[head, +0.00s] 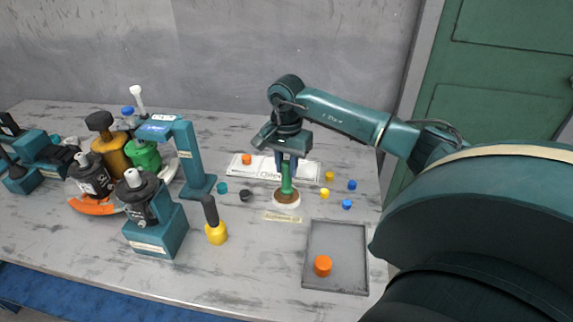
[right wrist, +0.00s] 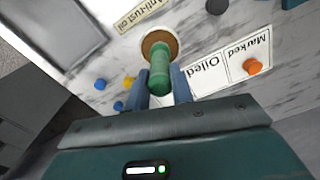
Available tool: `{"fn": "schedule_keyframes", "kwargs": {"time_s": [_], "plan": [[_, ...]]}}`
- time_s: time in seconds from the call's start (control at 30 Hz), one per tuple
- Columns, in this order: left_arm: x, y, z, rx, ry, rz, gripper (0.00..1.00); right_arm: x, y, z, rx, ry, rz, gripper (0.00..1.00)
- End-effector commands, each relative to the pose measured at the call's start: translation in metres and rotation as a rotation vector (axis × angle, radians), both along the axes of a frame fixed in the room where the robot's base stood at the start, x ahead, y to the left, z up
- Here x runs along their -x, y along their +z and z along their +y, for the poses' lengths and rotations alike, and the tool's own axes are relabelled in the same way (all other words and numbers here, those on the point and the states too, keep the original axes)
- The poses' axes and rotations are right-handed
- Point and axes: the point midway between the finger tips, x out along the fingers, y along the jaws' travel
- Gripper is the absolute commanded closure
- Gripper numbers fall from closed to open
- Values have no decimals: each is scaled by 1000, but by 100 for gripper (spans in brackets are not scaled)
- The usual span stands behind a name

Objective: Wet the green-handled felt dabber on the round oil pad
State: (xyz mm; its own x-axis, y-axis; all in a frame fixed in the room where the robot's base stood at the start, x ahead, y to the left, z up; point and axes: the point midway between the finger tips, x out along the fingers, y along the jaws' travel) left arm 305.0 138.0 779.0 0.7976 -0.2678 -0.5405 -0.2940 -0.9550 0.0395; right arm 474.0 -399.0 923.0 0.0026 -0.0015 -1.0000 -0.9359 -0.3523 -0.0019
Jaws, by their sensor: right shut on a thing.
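The green-handled felt dabber (head: 287,179) stands upright in my right gripper (head: 287,165), which is shut on its handle. The dabber's lower end is over the round oil pad (head: 287,201), a brown disc with a pale rim. It looks to be touching or just above the pad; I cannot tell which. In the right wrist view the green handle (right wrist: 160,70) lies between the two blue-grey fingers (right wrist: 161,85), with the brown pad (right wrist: 158,40) beyond it. The felt tip is hidden. My left gripper is not in view.
A grey tray (head: 336,280) holds an orange cap (head: 323,265). Small yellow and blue caps (head: 347,204) lie right of the pad. A yellow-based tool (head: 215,233), a teal stand (head: 192,155) and bottles (head: 110,150) stand left. A white labelled card (head: 240,168) lies behind.

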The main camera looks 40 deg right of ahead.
Motion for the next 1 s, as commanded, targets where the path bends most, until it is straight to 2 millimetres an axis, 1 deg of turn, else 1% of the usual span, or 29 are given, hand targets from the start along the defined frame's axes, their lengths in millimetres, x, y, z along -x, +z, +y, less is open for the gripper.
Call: {"fn": "schedule_keyframes", "kwargs": {"time_s": [0.03, 0.13, 0.27, 1.0], "plan": [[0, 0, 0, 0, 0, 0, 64, 1, -3, 1, 0, 1, 5, 100], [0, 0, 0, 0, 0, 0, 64, 1, -3, 1, -1, 1, 7, 100], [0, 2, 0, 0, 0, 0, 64, 1, 1, 1, -1, 2, 7, 100], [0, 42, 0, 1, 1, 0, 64, 0, 62, 0, -1, 1, 1, 100]]}}
